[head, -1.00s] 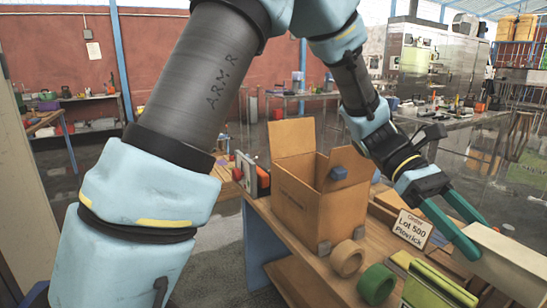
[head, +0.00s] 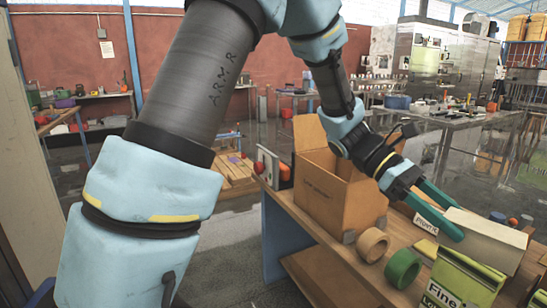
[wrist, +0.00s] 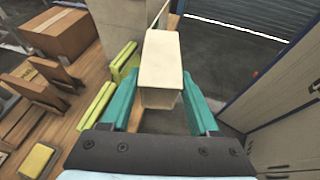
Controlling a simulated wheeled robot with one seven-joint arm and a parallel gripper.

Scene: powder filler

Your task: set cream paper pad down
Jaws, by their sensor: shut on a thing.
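The cream paper pad (head: 490,238) is a pale, thick block at the right of the head view. My gripper (head: 458,220), with green fingers, is shut on it and holds it over the right part of the wooden bench (head: 310,232). In the wrist view, the pad (wrist: 162,60) sticks out ahead between the two fingers (wrist: 160,88). A gap under the pad cannot be judged clearly. The pad hides part of the bench behind it.
An open cardboard box (head: 335,193) stands on the bench left of my gripper. A tan tape roll (head: 372,245) and a green roll (head: 402,269) lie in front. Yellow-green packs (head: 460,285) stand near the pad. A lot sign (head: 427,222) is partly hidden behind my gripper.

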